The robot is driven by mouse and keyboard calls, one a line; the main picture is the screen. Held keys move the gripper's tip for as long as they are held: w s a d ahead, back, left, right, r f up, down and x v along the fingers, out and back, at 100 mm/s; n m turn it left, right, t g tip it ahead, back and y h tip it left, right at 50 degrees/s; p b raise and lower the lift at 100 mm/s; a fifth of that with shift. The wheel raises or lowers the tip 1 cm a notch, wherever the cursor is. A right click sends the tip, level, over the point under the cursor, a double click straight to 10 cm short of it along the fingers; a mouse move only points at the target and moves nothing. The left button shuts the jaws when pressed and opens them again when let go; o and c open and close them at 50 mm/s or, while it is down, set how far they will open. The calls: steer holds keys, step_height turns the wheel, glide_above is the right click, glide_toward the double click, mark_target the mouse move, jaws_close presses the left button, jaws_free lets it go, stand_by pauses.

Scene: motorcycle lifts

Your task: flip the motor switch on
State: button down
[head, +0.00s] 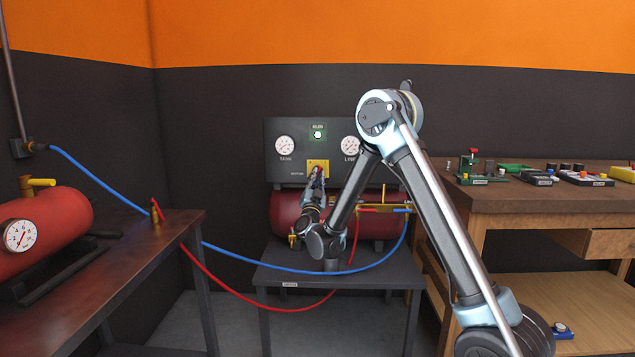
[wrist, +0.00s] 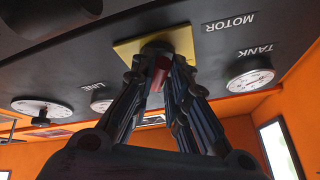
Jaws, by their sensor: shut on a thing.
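The motor switch sits on a yellow plate (head: 325,163) low on the dark control panel (head: 287,170). In the wrist view the yellow plate (wrist: 182,40) lies beside the upside-down MOTOR label, and a red part of the switch (wrist: 161,70) shows between my fingertips. My gripper (head: 318,172) reaches up to the plate and is shut on the switch. My fingers (wrist: 160,80) hide most of the lever, so its up or down position cannot be told. The RUN lamp (head: 318,134) above shows a pale centre in a green ring.
A tank gauge (head: 285,145) and a line gauge (head: 351,145) flank the lamp. A red tank (head: 284,213) stands below the panel on a dark table (head: 300,273). Blue (head: 232,258) and red (head: 231,288) hoses hang in front. A wooden bench (head: 540,203) is at right.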

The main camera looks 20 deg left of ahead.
steer(key=shift+d+m+h, duration=0.15)
steer(key=shift+m+h, duration=0.45)
steer(key=c, duration=1.6)
jaws_free()
steer(key=shift+o, duration=0.2)
steer(key=v, duration=1.2)
steer(key=shift+w+f, duration=0.1)
